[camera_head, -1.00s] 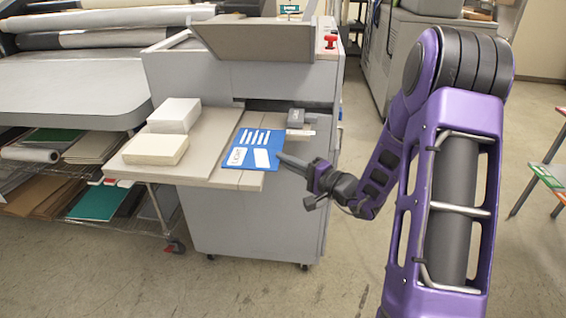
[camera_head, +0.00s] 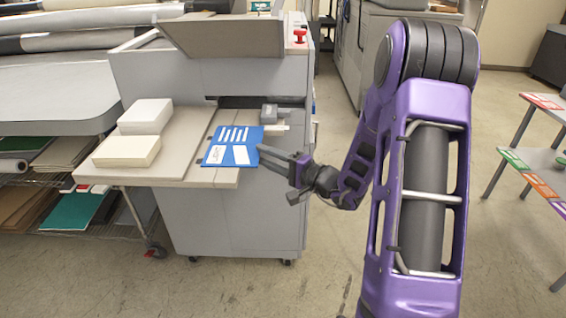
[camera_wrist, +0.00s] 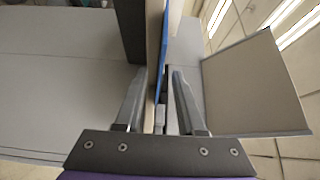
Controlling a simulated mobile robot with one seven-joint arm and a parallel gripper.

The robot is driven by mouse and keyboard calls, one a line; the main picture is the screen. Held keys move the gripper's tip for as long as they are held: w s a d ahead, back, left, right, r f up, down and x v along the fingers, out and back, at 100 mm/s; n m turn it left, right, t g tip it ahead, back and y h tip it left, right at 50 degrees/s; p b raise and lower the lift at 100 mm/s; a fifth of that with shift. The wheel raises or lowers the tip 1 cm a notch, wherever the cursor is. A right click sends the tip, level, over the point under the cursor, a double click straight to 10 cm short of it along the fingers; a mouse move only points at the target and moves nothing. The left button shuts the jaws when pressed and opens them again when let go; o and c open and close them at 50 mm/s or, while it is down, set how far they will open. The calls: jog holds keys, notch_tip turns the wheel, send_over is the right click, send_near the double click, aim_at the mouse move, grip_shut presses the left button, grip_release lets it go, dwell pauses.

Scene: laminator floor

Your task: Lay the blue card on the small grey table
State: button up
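The blue card (camera_head: 240,135), with white labels, lies flat on the beige side shelf (camera_head: 190,172) of the grey machine, at the shelf's right edge. My gripper (camera_head: 260,153) is at the card's right edge. In the wrist view the card (camera_wrist: 163,60) is a thin blue strip, seen nearly edge-on between the fingers of my gripper (camera_wrist: 158,78). A gap shows on both sides of it, so the fingers look open. Whether either finger touches the card cannot be told. The small grey table (camera_head: 540,162), with coloured labels along its edges, is partly in view at the right.
Two pale paper stacks (camera_head: 127,151) sit on the shelf left of the card. The grey machine (camera_head: 230,225) stands under and behind it. A rack (camera_head: 75,212) of boards is at the left. Open floor (camera_head: 500,245) lies between the machine and the grey table.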

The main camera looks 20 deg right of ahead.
jog(key=v, duration=1.7)
jog(key=shift+f, duration=0.1)
